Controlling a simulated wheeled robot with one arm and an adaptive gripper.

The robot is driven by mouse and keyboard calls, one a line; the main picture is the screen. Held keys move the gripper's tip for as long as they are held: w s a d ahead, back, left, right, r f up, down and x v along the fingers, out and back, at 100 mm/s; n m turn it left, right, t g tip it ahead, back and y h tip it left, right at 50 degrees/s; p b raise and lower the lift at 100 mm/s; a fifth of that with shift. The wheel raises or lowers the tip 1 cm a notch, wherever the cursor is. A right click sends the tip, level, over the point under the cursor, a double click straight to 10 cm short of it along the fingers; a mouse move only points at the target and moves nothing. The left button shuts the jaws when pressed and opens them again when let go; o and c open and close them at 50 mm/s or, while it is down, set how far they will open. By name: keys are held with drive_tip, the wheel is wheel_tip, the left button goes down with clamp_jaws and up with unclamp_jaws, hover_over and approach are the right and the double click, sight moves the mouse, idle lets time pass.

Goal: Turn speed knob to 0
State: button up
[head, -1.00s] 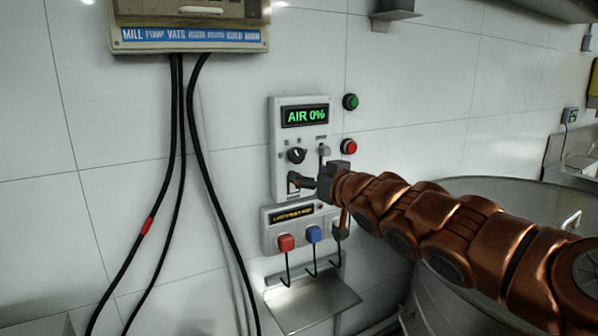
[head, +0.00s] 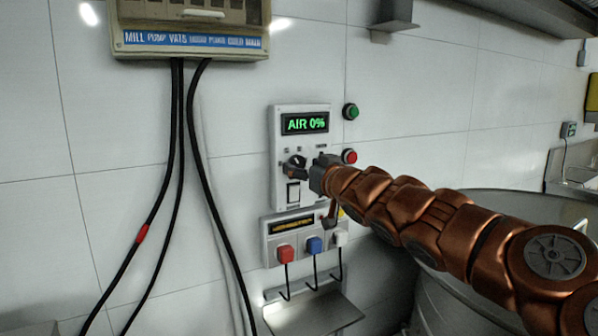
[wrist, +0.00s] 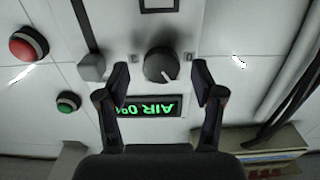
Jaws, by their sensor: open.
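The round dark speed knob (wrist: 159,65) sits on the white control panel (head: 282,190), between my fingertips in the wrist view. Its white pointer mark faces the lower right in that upside-down view. In the head view the knob (head: 297,161) is partly hidden by my gripper (head: 303,168). My gripper (wrist: 160,76) is open, with one finger on each side of the knob and visible gaps to it. I cannot tell its exact depth. The green display (head: 305,123) reads "AIR 0%"; it also shows inverted in the wrist view (wrist: 148,107).
A rocker switch (head: 293,193) lies below the knob. A grey lever block (wrist: 91,67) stands close beside one finger. Green (head: 351,111) and red (head: 350,156) buttons are right of the panel. Cables (head: 217,200) hang at left; a steel vat (head: 500,205) stands at right.

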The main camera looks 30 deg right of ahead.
drive_tip(key=shift+w, duration=0.95)
drive_tip(key=c, duration=1.1)
